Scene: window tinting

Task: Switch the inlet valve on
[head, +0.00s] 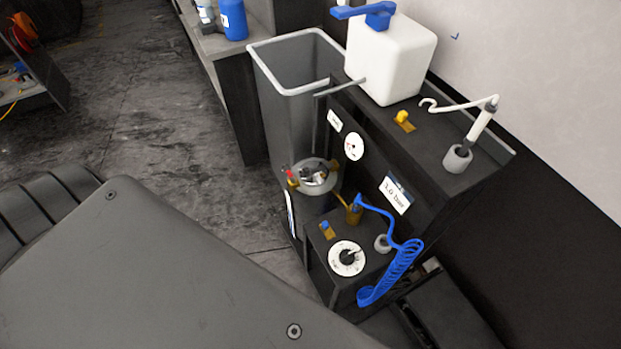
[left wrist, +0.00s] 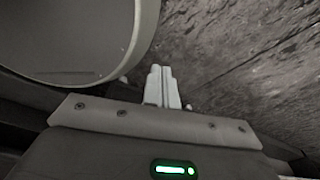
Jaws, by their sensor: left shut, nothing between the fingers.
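Two small valve-like parts show on the dark stand (head: 460,185) in the head view; I cannot tell which is the inlet valve. One is a brass piece with a blue top (head: 326,229) on the lower box, beside a round white dial with a black knob (head: 347,258). The other is a yellow knob (head: 403,119) on the upper shelf. A brass fitting (head: 354,214) joins a coiled blue hose (head: 392,272). My left gripper (left wrist: 163,86) shows in the left wrist view, shut and empty, away from these parts. My right gripper is not seen.
A white tank with a blue handle (head: 388,55) stands on the upper shelf. A grey bin (head: 300,85) stands left of the stand. A gauge (head: 354,146) and a "1.0 bar" label (head: 396,195) are on its front. Open floor (head: 160,120) lies to the left.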

